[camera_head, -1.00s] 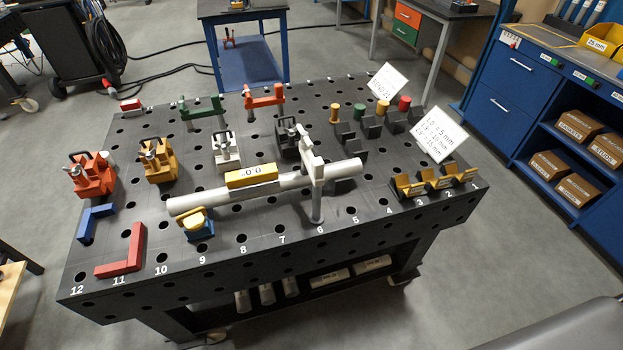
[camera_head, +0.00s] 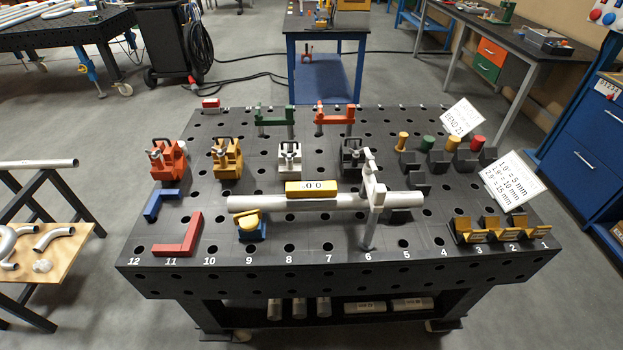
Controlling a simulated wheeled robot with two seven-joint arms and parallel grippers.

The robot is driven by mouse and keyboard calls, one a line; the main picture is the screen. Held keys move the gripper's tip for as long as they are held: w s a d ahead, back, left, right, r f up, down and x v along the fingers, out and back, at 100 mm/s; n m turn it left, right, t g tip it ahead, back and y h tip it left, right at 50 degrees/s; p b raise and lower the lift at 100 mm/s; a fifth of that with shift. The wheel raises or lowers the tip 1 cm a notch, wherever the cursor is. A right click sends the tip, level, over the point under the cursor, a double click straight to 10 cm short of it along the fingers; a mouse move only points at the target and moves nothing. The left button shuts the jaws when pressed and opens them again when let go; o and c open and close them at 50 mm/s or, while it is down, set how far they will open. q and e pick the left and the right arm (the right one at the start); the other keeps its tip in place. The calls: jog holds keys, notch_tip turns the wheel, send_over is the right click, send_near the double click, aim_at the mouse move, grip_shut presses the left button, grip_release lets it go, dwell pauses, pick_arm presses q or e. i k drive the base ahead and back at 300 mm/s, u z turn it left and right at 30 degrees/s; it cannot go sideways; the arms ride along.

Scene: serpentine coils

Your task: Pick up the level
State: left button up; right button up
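The level (camera_head: 311,188) is a yellow block with a white "0.0" display on its front. It sits on top of a light grey pipe (camera_head: 270,203) that lies across the middle of the black perforated table (camera_head: 330,265). A grey clamp-like stand (camera_head: 373,197) crosses the pipe near its right end. A yellow and blue support (camera_head: 250,226) is at the pipe's left end. Neither of my grippers shows in the head view.
Orange (camera_head: 168,162), yellow (camera_head: 227,158), white (camera_head: 290,157) and black (camera_head: 352,154) clamps stand behind the pipe. Red (camera_head: 181,236) and blue angle pieces lie at the front left. Yellow-topped blocks (camera_head: 467,230) stand at the front right. A white sign (camera_head: 511,184) stands at right.

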aim_at(306, 193)
jog(key=z, duration=2.6)
jog(key=k, duration=0.85)
jog(key=u, duration=1.65)
